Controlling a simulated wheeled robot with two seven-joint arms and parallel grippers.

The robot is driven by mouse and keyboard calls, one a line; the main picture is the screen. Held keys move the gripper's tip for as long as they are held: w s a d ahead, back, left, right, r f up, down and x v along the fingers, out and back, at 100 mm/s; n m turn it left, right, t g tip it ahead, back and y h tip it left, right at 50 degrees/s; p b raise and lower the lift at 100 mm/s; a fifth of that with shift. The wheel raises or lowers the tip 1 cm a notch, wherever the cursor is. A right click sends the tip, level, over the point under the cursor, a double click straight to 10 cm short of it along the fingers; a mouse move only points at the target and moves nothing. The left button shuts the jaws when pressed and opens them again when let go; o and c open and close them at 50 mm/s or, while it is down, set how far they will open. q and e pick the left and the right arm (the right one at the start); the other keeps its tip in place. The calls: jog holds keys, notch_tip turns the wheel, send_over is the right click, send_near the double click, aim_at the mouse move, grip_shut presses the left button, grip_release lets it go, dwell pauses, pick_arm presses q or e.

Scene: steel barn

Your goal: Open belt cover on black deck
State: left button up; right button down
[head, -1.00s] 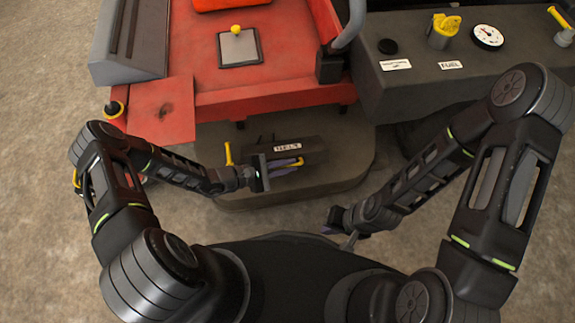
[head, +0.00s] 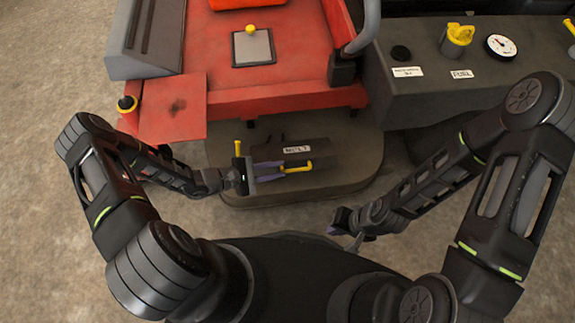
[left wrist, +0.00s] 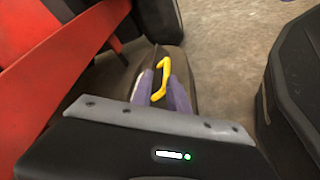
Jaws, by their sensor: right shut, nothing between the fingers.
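The belt cover (head: 318,152) is a dark panel with a white label, lying low on the black deck (head: 350,165). A yellow handle (head: 297,168) is on its near side and also shows in the left wrist view (left wrist: 160,78). My left gripper (head: 280,171) reaches in from the left, its purple fingers at the handle. In the left wrist view a finger shows on each side of the handle (left wrist: 162,92); whether they touch it is unclear. My right gripper (head: 340,232) is shut and empty, low in front of the deck and apart from the cover.
A red body (head: 220,100) with a yellow-knobbed plate (head: 252,47) rises behind the deck. A small yellow post (head: 237,147) stands left of the cover. A dark tank (head: 430,100) with a gauge (head: 501,45) is at right. Bare ground (head: 50,200) lies at left.

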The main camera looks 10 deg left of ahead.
pick_arm(q)
jog(key=shift+s+a+r, duration=0.15)
jog(key=shift+s+a, duration=0.1)
jog(key=shift+a, duration=0.15)
jog(key=s+d+m+g+y, duration=0.2)
jog(key=s+m+g+y, duration=0.3)
jog(key=s, duration=0.4)
jog(key=s+d+m+g+y, duration=0.2)
jog(key=s+d+m+g, duration=0.15)
jog(key=s+m, duration=0.45)
notch_tip(320, 180, up, 23)
jog(key=w+m+t+y+p, duration=0.1)
jog(key=m+p, duration=0.1)
jog(key=p, duration=1.8)
jog(key=shift+w+d+t, duration=0.2)
jog(key=shift+t, duration=0.15)
